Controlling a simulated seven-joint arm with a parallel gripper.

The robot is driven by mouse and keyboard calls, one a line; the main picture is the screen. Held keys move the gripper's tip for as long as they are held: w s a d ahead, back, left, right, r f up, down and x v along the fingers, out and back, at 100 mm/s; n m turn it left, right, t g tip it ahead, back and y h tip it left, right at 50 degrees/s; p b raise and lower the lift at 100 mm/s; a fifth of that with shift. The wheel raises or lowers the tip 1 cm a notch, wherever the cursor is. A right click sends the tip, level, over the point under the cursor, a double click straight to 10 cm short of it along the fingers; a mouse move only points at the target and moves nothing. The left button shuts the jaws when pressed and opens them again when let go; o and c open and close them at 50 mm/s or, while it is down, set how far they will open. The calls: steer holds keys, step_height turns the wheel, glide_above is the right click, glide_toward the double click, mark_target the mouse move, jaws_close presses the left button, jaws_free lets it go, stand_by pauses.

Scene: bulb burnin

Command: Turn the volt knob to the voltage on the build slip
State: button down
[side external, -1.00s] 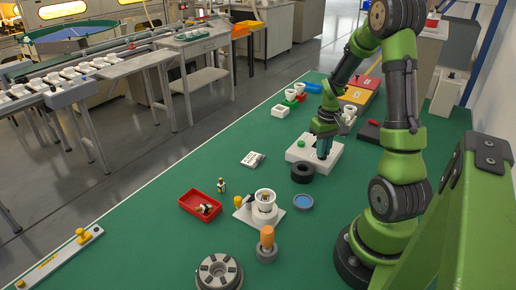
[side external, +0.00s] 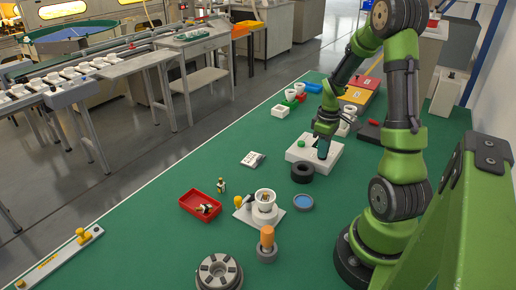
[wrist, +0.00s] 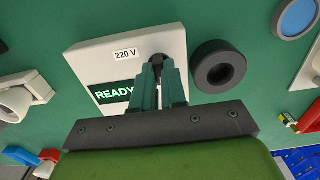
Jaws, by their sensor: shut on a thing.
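The white volt box (side external: 318,160) stands on the green bench; in the wrist view its top (wrist: 105,60) shows a white plate reading "220 V" (wrist: 125,54) and a dark green panel reading "READY" (wrist: 114,93), partly covered by my fingers. The black volt knob (wrist: 157,59) is at the box's right side in the wrist view. My gripper (wrist: 161,72) is shut on the knob, pointing down; the fingers hide most of it. In the side view my gripper (side external: 322,147) hides the knob. A small white printed card (side external: 252,159), perhaps the build slip, lies left of the box; its text is too small to read.
A black ring (side external: 302,173) lies close beside the box. A red tray (side external: 197,210), a white cup on a stand (side external: 265,203) and a blue disc (side external: 303,202) stand nearer the camera. The bench left of the card is clear.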

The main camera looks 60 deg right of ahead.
stand_by(0.3)
steer(key=c, duration=1.2)
jaws_free()
step_height(320, 180, up, 17)
steer(key=shift+f, duration=0.1)
steer(key=a+r+m+t, duration=0.1)
steer(key=a+t, duration=0.1)
steer(key=a, duration=0.7)
steer(key=a+r+m+t+y, duration=0.1)
steer(key=a+t, duration=0.1)
steer(key=a, duration=0.8)
steer(key=a+r+m+t+y, duration=0.1)
steer(key=a+m+t, duration=0.1)
steer(key=a, duration=0.8)
steer(key=shift+a+t, duration=0.25)
steer(key=shift+t, duration=0.35)
